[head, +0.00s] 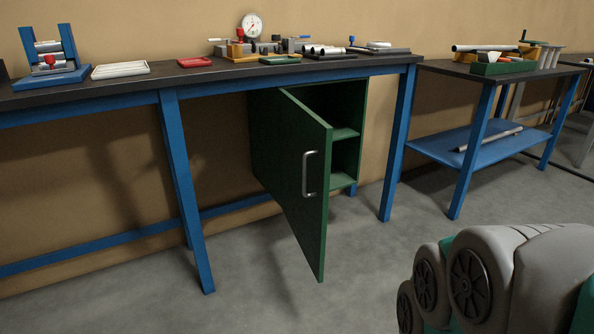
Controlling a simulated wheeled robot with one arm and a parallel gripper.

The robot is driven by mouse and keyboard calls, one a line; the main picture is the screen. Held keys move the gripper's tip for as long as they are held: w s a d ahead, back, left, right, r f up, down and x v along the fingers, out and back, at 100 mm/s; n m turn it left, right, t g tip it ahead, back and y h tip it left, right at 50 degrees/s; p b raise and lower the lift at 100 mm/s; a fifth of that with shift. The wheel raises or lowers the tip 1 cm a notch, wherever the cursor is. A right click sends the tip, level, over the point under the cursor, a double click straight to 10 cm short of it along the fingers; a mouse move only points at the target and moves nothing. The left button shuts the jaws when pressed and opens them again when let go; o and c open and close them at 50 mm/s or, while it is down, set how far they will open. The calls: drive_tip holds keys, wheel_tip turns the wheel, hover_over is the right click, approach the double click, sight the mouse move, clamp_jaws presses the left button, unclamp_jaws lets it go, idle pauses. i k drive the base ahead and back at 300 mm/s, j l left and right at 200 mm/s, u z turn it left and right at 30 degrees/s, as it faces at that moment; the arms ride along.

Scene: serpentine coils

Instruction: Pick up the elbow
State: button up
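I cannot make out an elbow for certain in the head view; the parts on the benches are small and crowded. Several short metal tubes (322,50) lie on the long dark-topped bench (120,80), right of a round dial gauge (252,26). A longer metal tube (484,47) lies among parts on the second bench at the right. Part of my arm fills the lower right corner. My gripper is not in view.
A green cabinet (346,160) under the long bench has its door (292,170) swung open into the floor space. Blue bench legs (185,190) stand on either side. A blue low shelf (450,148) holds a tube (490,139). The grey floor (250,290) in front is clear.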

sight(376, 45)
drive_tip(key=z, duration=0.95)
drive_tip(key=i+l+z, duration=0.1)
drive_tip(key=i+z, duration=0.2)
drive_tip(key=i, duration=0.55)
drive_tip(key=i+j+z, duration=0.15)
drive_tip(key=i+z, duration=0.15)
drive_tip(key=i, duration=1.55)
drive_tip(key=i+l, duration=0.15)
drive_tip(key=i, duration=0.9)
drive_tip(key=i+u, duration=0.45)
drive_tip(key=i+l+u, duration=0.15)
drive_tip(key=i+u, duration=0.3)
drive_tip(key=i+l+u, duration=0.45)
drive_tip(key=i, duration=0.15)
drive_tip(key=j+u, duration=0.1)
drive_tip(key=u, duration=2.2)
